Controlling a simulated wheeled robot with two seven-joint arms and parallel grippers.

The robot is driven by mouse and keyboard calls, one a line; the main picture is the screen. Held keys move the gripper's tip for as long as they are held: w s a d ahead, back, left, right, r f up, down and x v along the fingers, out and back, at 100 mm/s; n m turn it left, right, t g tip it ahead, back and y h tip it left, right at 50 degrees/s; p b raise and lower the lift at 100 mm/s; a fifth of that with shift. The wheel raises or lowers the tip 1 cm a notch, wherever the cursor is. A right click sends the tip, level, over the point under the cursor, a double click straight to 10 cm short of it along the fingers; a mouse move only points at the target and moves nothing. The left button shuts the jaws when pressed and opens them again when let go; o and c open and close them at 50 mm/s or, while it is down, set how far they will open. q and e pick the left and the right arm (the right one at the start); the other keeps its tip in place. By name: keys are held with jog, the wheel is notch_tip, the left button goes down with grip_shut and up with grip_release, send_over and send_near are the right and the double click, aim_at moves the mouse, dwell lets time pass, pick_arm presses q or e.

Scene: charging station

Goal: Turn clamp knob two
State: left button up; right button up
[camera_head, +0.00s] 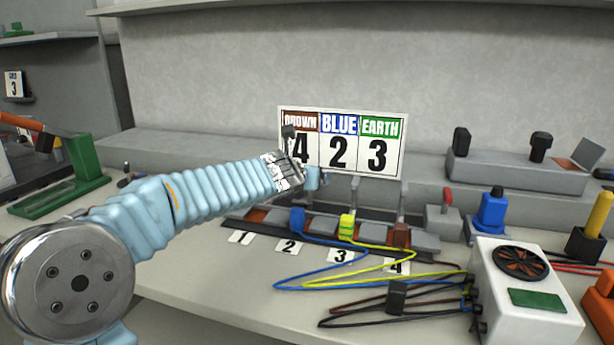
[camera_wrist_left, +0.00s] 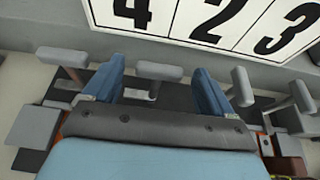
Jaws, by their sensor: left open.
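A row of grey T-shaped clamp knobs stands on the terminal strip in the left wrist view. The second from the left, seemingly clamp knob two (camera_wrist_left: 158,73), is between the two blue fingers of my left gripper (camera_wrist_left: 163,80). The fingers are open on either side, with visible gaps; I cannot tell its depth relative to them. Knob one (camera_wrist_left: 62,62) is left of the fingers, and knob three (camera_wrist_left: 240,87) is just right of them. In the head view my left gripper (camera_head: 314,180) is above the strip, hiding the left knobs. My right gripper is out of view.
A sign (camera_head: 341,142) reading brown 4, blue 2, earth 3 stands behind the strip. Number card 2 (camera_head: 289,247) lies in front. Blue and yellow-green wires (camera_head: 330,284) loop across the bench to a white box with a fan (camera_head: 535,305).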

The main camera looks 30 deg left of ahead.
pick_arm(q)
jog(key=c, duration=1.1)
jog(key=shift+o, duration=0.2)
jog(key=b, duration=0.1)
jog(key=n+y+b, duration=0.1)
jog(key=y+b, duration=0.1)
jog(key=shift+w+d+f+n, duration=0.15)
jog(key=shift+d+f+n, duration=0.15)
jog(key=shift+n, duration=0.1)
jog(key=shift+n+g+y+b, duration=0.4)
jog(key=shift+y+b, duration=0.05)
jog(key=shift+y, duration=0.05)
jog(key=shift+w+d+r+n+g+y+p, duration=0.1)
jog(key=shift+w+d+n+g+y+p, duration=0.15)
jog(key=shift+n+g+y+p, duration=0.75)
jog(key=shift+w+d+r+n+g+y+p, duration=0.1)
jog(key=shift+w+n+g+y+p, duration=0.15)
jog(key=shift+n+g+y, duration=1.4)
jog(key=shift+w+d+r+n+g+y+p, duration=0.15)
jog(key=shift+n+g+y+p, duration=0.65)
jog(key=shift+n+g, duration=0.95)
jog(key=shift+n, duration=0.4)
